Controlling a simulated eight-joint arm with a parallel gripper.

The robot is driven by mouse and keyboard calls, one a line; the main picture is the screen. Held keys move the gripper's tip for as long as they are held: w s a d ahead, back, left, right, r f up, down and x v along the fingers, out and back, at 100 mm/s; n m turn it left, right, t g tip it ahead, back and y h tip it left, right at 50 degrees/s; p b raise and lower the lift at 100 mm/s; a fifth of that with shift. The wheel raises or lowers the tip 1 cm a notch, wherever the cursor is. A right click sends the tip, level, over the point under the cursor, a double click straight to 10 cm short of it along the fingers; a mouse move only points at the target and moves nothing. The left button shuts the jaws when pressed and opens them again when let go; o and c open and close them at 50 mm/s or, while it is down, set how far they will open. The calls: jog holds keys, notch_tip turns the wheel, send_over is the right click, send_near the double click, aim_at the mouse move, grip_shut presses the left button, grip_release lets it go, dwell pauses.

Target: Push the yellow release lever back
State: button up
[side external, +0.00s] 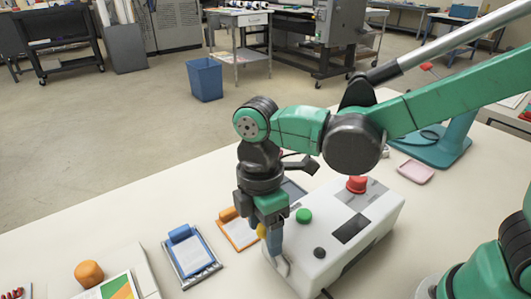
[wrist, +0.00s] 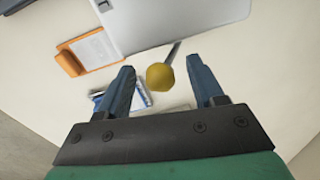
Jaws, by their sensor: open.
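The yellow release lever's round knob (wrist: 160,77) shows in the wrist view between my gripper's two fingers, with a thin grey rod (wrist: 174,52) running from it toward the white machine. My gripper (wrist: 165,88) is open, and a gap shows on each side of the knob. In the side view the knob (side external: 261,230) is partly hidden behind my gripper (side external: 273,245), at the left end of the white machine (side external: 374,234). The machine has a green button (side external: 303,215), a red button (side external: 357,184) and a black knob (side external: 319,253) on top.
An orange clipboard (side external: 238,231) and a blue clipboard (side external: 191,255) lie left of the machine. Farther left are an orange object (side external: 89,273) and a colourful sheet (side external: 118,288). A pink tray (side external: 415,172) lies behind right. The table behind the clipboards is clear.

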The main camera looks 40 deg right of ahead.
grip_shut()
dwell(1.4)
